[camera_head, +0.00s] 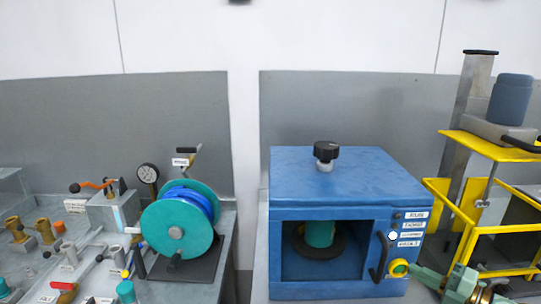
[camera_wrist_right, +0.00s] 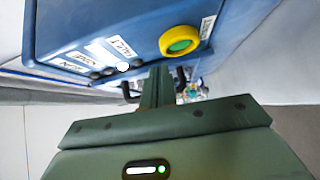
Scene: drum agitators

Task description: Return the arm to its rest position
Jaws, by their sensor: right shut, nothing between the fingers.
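My right gripper (camera_head: 418,272) is green and comes in at the lower right of the head view. Its fingers are together with nothing between them. Its tips are close to the green button with a yellow collar (camera_head: 398,268) on the front of the blue cabinet (camera_head: 335,177); I cannot tell whether they touch it. In the right wrist view the closed fingers (camera_wrist_right: 158,80) point at the cabinet's lower front, with the button (camera_wrist_right: 180,41) to the right of them. My left gripper is not in view.
The cabinet has a black handle (camera_head: 379,257), a black top knob (camera_head: 326,151) and an open bay with a teal drum (camera_head: 319,233). A yellow-framed stand (camera_head: 478,230) is close on the right. A teal hose reel (camera_head: 177,232) and a bench of valves are on the left.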

